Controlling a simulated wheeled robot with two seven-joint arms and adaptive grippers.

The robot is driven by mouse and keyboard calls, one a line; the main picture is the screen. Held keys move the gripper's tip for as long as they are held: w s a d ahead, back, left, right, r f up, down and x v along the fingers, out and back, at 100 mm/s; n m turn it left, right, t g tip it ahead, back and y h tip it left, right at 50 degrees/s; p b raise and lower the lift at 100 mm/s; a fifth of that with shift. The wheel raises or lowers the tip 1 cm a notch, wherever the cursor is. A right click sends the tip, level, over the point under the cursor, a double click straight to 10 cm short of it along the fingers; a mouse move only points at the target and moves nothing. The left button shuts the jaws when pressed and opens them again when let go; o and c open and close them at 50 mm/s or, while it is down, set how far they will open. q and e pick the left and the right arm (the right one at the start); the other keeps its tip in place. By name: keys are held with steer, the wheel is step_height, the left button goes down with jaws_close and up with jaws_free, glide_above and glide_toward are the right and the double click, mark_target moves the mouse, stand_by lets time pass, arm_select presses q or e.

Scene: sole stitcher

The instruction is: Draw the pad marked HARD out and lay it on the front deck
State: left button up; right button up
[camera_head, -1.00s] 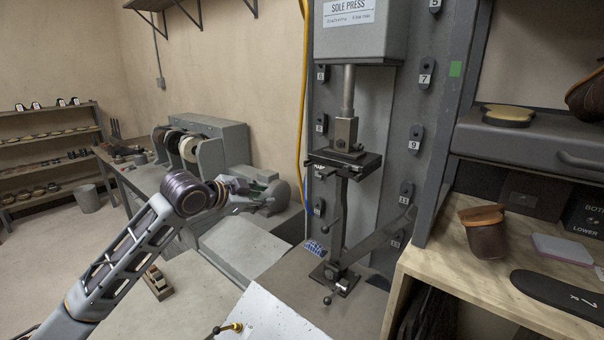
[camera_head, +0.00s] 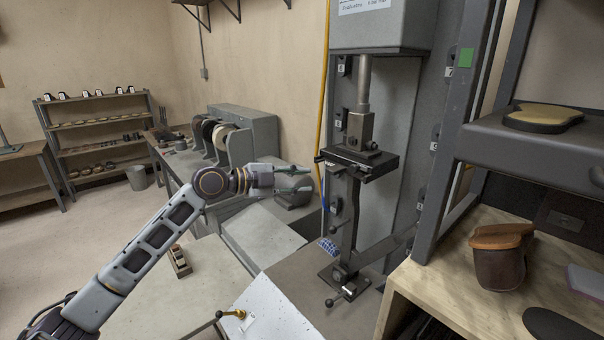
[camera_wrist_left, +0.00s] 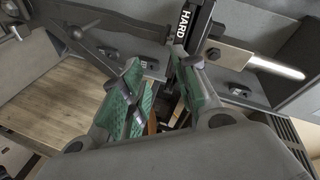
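The pad marked HARD (camera_wrist_left: 183,25) shows in the left wrist view as a narrow black edge with white lettering, just beyond my fingertips. In the head view its lettering cannot be read. The press's black platform (camera_head: 360,162) stands there under the ram. My left gripper (camera_head: 308,180) is left of the platform and apart from it. In the left wrist view its green-padded fingers (camera_wrist_left: 158,62) are spread, with nothing held between them. A grey surface (camera_head: 300,262) lies in front of the press; I cannot tell whether it is the front deck. My right gripper is not in view.
The press post and lever (camera_head: 342,285) rise from the grey surface. A white speckled sheet (camera_head: 272,312) lies in front. A wooden shelf at right holds a brown shoe piece (camera_head: 500,258). A grinding machine (camera_head: 240,135) stands behind my left arm.

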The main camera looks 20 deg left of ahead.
arm_select(q)
steer(key=shift+r+m+t+h, duration=0.1)
steer(key=shift+r+m, duration=0.25)
steer(key=shift+m, duration=0.6)
steer(key=shift+r+m+t+h, duration=0.1)
steer(key=shift+r+m, duration=0.3)
steer(key=shift+m, duration=0.6)
steer(key=shift+r+m+t+h, duration=0.1)
steer(key=shift+r+m, duration=0.25)
steer(key=shift+m, duration=0.6)
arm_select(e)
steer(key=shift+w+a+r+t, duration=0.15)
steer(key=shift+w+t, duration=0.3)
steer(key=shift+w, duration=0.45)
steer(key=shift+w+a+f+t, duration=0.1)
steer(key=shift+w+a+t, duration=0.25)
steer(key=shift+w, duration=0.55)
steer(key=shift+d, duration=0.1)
arm_select(q)
steer(key=shift+d, duration=0.15)
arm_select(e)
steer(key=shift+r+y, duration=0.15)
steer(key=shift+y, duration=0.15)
